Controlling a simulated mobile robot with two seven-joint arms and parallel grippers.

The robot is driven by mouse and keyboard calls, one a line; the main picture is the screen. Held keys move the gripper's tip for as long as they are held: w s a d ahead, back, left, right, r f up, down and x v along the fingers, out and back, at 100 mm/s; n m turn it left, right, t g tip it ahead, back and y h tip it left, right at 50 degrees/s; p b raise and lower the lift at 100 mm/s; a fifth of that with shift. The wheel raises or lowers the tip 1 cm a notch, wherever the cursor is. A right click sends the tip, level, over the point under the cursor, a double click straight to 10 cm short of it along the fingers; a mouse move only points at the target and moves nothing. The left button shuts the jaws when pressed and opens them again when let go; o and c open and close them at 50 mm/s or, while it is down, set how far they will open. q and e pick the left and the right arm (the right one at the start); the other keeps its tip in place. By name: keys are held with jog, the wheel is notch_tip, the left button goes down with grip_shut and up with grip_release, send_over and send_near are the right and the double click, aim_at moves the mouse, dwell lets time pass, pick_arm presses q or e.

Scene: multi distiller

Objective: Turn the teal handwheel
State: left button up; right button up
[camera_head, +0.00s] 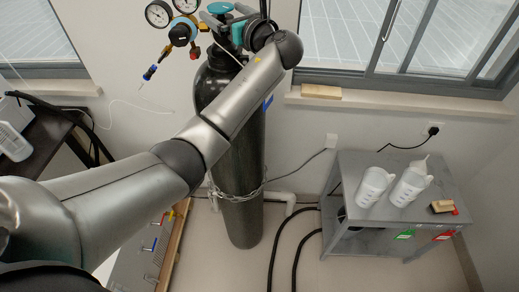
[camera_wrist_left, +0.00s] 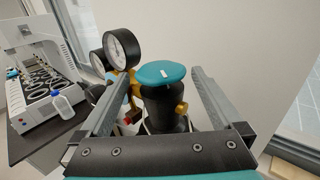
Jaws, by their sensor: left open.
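The teal handwheel (camera_head: 220,8) sits on top of the valve of a tall dark gas cylinder (camera_head: 237,170). In the left wrist view the handwheel (camera_wrist_left: 162,73) is a rounded disc with a small white mark, above a dark valve body. My left gripper (camera_head: 213,19) is at the valve, its arm reaching in front of the cylinder. In the left wrist view the open fingers of my left gripper (camera_wrist_left: 166,72) appear on either side of the handwheel. I see no clear contact. My arm hides part of the cylinder. My right gripper is not in view.
Two pressure gauges (camera_head: 159,13) and a brass regulator (camera_head: 180,35) stand left of the valve. A chain (camera_head: 238,197) wraps the cylinder low down. A grey cart (camera_head: 345,215) with white bottles stands at right. A dark table (camera_head: 50,140) is at left.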

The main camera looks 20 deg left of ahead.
pick_arm(q)
jog(key=b, duration=0.1)
jog(key=n+g+y+b, duration=0.1)
jog(key=shift+w+d+f+g+b, duration=0.1)
jog(key=shift+w+f+g+b, duration=0.1)
jog(key=shift+g+b, duration=0.15)
jog(key=b+v, duration=0.1)
jog(key=v, duration=1.4)
jog(key=s+f+n+h+b, duration=0.1)
jog(key=f+h, duration=0.1)
jog(key=f, duration=0.9)
jog(key=s+a+f+n+g+h+b, duration=0.1)
jog(key=f+n+h+b, duration=0.1)
jog(key=f, duration=0.9)
jog(key=s+f+n+h+b, duration=0.1)
jog(key=f+h, duration=0.3)
jog(key=f, duration=0.8)
jog(key=shift+s+a+n, duration=0.2)
jog(key=shift+s+n, duration=0.15)
jog(key=shift+n, duration=0.05)
jog(key=shift+f, duration=0.2)
